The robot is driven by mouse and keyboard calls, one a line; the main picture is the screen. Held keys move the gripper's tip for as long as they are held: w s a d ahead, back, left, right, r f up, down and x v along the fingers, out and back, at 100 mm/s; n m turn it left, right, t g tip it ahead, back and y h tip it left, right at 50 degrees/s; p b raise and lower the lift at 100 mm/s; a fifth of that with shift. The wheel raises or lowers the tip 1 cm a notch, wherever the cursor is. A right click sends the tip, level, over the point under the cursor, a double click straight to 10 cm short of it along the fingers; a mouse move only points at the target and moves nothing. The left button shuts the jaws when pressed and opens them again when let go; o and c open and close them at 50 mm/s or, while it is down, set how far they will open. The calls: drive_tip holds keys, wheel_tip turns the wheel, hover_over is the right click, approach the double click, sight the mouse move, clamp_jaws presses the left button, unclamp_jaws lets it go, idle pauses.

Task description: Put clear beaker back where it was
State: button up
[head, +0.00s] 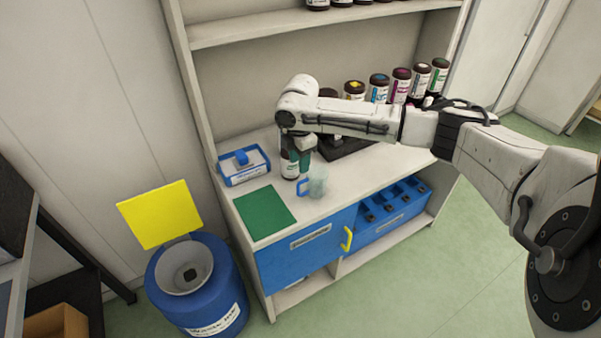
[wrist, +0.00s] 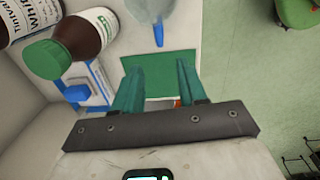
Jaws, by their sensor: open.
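The clear beaker (head: 318,182) with a blue handle stands on the white worktop, right of the green mat (head: 263,212). In the wrist view the beaker (wrist: 152,12) is at the top edge and partly cut off; the green mat (wrist: 160,72) shows between and beyond the teal fingers. My gripper (head: 304,165) hangs over the worktop close behind the beaker. In the wrist view my gripper (wrist: 160,72) is open, with nothing between its fingers. The beaker is apart from the fingers there.
A brown bottle (head: 290,166) with a white label stands close left of my gripper; its green cap (wrist: 47,59) shows in the wrist view. A blue-and-white box (head: 244,168) is further left. Several bottles (head: 379,88) stand behind my arm. A blue drum (head: 200,290) stands below left.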

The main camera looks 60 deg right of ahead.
drive_tip(key=s+f+m+g, duration=0.1)
drive_tip(key=s+f, duration=0.4)
drive_tip(key=s, duration=0.4)
drive_tip(key=s+f+m+g, duration=0.1)
drive_tip(key=s+f+m, duration=0.1)
drive_tip(key=s+f, duration=0.5)
drive_tip(key=s+a+f+m+g, duration=0.1)
drive_tip(key=s+a+f, duration=0.25)
drive_tip(key=s, duration=0.35)
drive_tip(key=s+a+f+m+g, duration=0.1)
drive_tip(key=s+a+f, duration=0.1)
drive_tip(key=s+a, duration=0.35)
drive_tip(key=s+a+m+t, duration=0.2)
drive_tip(key=a+m, duration=0.1)
drive_tip(key=a, duration=1.1)
drive_tip(key=w+a+r+m+t, duration=0.2)
drive_tip(key=w+a+r+m, duration=0.3)
drive_tip(key=w+a+r, duration=0.1)
drive_tip(key=shift+w+a+r+t, duration=0.35)
drive_tip(key=shift+w+r, duration=0.4)
drive_tip(key=shift+w, duration=0.25)
